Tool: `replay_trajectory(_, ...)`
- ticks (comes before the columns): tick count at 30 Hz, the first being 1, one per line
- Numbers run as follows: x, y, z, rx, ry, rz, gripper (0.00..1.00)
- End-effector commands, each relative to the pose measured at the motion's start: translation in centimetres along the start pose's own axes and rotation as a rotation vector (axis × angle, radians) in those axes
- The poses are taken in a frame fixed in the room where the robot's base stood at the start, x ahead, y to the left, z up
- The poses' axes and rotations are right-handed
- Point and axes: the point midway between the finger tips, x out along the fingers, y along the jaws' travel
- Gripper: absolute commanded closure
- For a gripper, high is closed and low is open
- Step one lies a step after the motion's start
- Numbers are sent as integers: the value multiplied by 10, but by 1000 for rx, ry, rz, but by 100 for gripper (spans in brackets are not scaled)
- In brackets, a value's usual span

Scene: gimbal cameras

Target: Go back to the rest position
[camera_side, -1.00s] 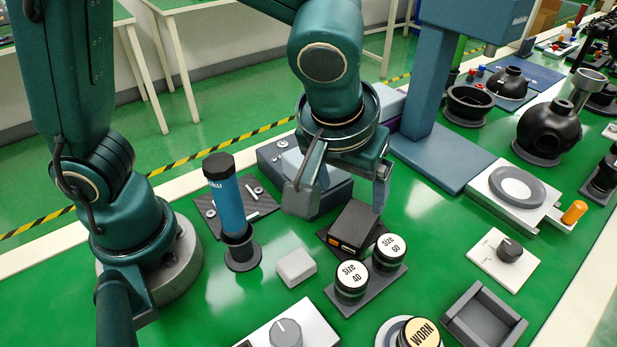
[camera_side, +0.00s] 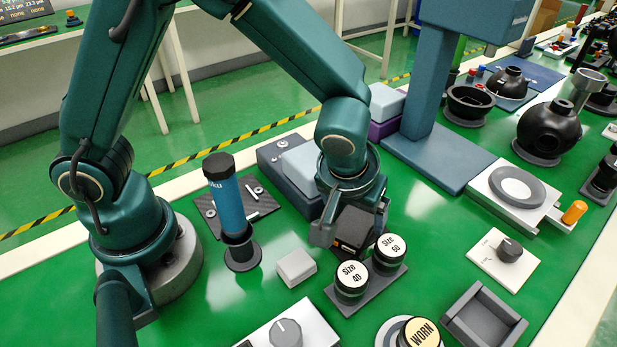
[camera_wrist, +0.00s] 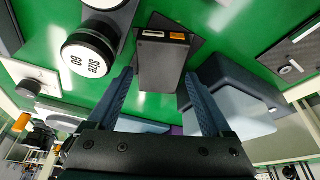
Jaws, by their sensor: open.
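My gripper (camera_side: 352,228) is open, pointing down, low over a small black box (camera_side: 356,228) on the green bench. In the side view its fingers appear on either side of the box and partly cover it. In the wrist view, my gripper (camera_wrist: 158,82) shows two separated blue-grey fingers, with the black box (camera_wrist: 164,65) beyond and between their tips. The box has an orange and a white mark on one end. I cannot tell whether the fingers touch it; they are not closed on it.
Two round caps marked "Size 40" (camera_side: 352,276) and "Size 60" (camera_side: 390,249) stand close in front of the box. A blue cylinder (camera_side: 228,205) stands upright to the left. A grey-blue block (camera_side: 298,172) lies behind, and a blue column (camera_side: 428,85) rises at the back right.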

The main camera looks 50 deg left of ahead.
Motion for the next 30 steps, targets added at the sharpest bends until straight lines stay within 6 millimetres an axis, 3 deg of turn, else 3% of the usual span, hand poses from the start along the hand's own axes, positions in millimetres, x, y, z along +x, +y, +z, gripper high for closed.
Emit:
replay_trajectory(21,-121,1,-46,-1,2,5,16)
replay_trajectory(30,-160,-6,-64,-21,0,-5,16)
